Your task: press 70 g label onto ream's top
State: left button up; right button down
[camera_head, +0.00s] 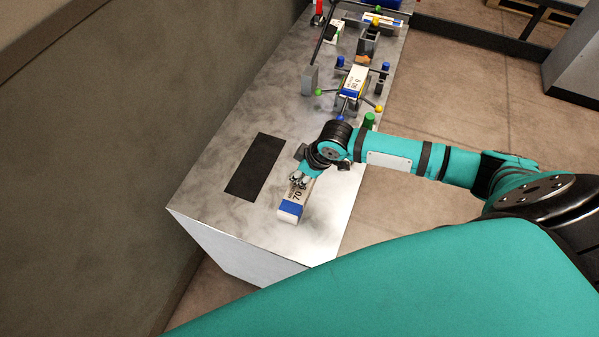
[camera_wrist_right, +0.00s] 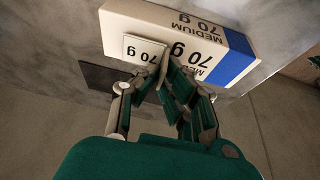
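The ream (camera_head: 291,211) is white with a blue end and "70" printing, and lies on the grey table near its front end. In the right wrist view the ream (camera_wrist_right: 205,38) shows "MEDIUM 70 g" on two faces. The small pale label (camera_wrist_right: 143,48) reads "70 g" and overlaps the ream in that view. My right gripper (camera_wrist_right: 163,70) has its fingertips together at the label's edge and appears shut on it. In the head view my right gripper (camera_head: 301,181) is over the ream's far end. Whether label and ream touch is unclear. My left gripper is out of view.
A black mat (camera_head: 255,167) lies on the table (camera_head: 215,200) left of the ream. Farther back, a stand with coloured knobs holds another labelled pack (camera_head: 354,82). A grey block (camera_head: 310,80) and a green object (camera_head: 369,120) stand near it. A wall borders the left.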

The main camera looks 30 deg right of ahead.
jog(key=shift+f, duration=0.25)
jog(key=shift+f+p, duration=0.15)
jog(key=shift+p, duration=0.35)
dwell(1.1)
jog(key=shift+s+f, duration=0.15)
jog(key=shift+f, duration=0.1)
dwell(1.2)
jog(key=c, duration=2)
grip_release()
jog(key=o, duration=0.6)
